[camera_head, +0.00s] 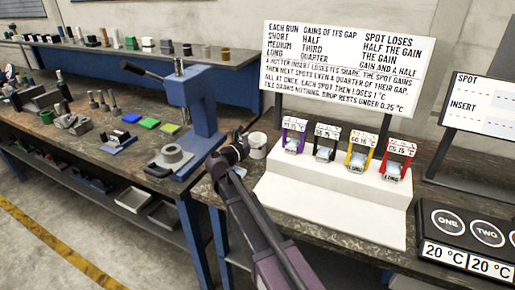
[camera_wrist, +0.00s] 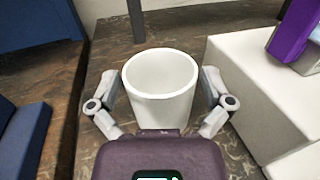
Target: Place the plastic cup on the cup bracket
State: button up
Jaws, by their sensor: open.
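The white plastic cup (camera_wrist: 160,95) stands upright and empty on the worktop, in the middle of the wrist view. In the head view the cup (camera_head: 257,147) is just left of the white stepped stand. My gripper (camera_wrist: 159,82) is open, with one finger on each side of the cup. A small gap seems to show at each side, though contact is hard to judge. In the head view my gripper (camera_head: 238,148) is at the cup's left and partly covers it. I cannot tell which thing is the cup bracket.
The white stepped stand (camera_head: 330,205) with several coloured tagged holders is close on the cup's right. A blue press (camera_head: 195,105) stands to the left, on another bench. A dark panel with round pads (camera_head: 470,235) is at far right. A lettered board (camera_head: 345,65) rises behind.

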jog(key=c, duration=1.1)
jog(key=shift+o, duration=0.2)
notch_tip(320, 180, up, 10)
jog(key=p, duration=1)
